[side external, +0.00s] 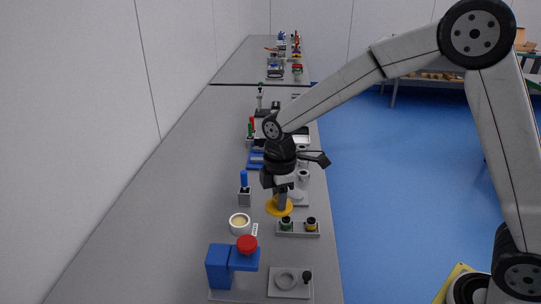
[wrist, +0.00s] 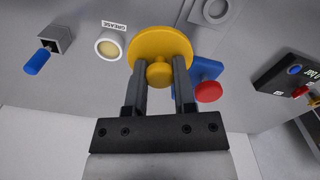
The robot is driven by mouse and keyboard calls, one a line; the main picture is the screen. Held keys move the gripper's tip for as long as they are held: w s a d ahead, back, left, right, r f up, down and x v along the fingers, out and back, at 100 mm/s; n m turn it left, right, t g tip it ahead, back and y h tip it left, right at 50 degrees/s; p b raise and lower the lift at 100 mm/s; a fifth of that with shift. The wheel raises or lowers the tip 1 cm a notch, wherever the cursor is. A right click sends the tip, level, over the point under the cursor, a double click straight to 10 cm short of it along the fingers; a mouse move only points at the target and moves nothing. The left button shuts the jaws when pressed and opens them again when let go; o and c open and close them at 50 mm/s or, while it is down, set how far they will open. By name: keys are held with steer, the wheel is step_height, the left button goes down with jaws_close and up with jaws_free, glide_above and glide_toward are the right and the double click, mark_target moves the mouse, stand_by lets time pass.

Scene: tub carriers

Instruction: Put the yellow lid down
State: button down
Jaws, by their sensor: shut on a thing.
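The yellow lid (wrist: 175,45) is a round disc with a knob. My gripper (wrist: 159,72) is shut on the knob, one finger on each side of it. In the side external view the yellow lid (side external: 279,207) is under my gripper (side external: 281,201), close behind a small tray with two jars. It looks to be held above the table, though its height is hard to judge. The lid hides part of what lies beneath it.
A white cup labelled grease (side external: 240,224) stands left of the lid. A blue block stand with a red knob (side external: 220,265) is at the front left. The tray with jars (side external: 297,232) and a grey plate with a ring (side external: 290,283) lie in front. The table left of the cup is bare.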

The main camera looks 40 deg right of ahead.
steer(key=d+f, duration=0.3)
steer(key=d, duration=0.4)
glide_above(266, 215)
steer(key=shift+s+d+f, duration=0.1)
steer(key=shift+f, duration=2.15)
steer(key=shift+s+f, duration=0.1)
steer(key=shift+f, duration=2.15)
steer(key=shift+f, duration=0.1)
steer(key=shift+w+f, duration=0.2)
steer(key=shift+f, duration=1.55)
steer(key=shift+f, duration=0.15)
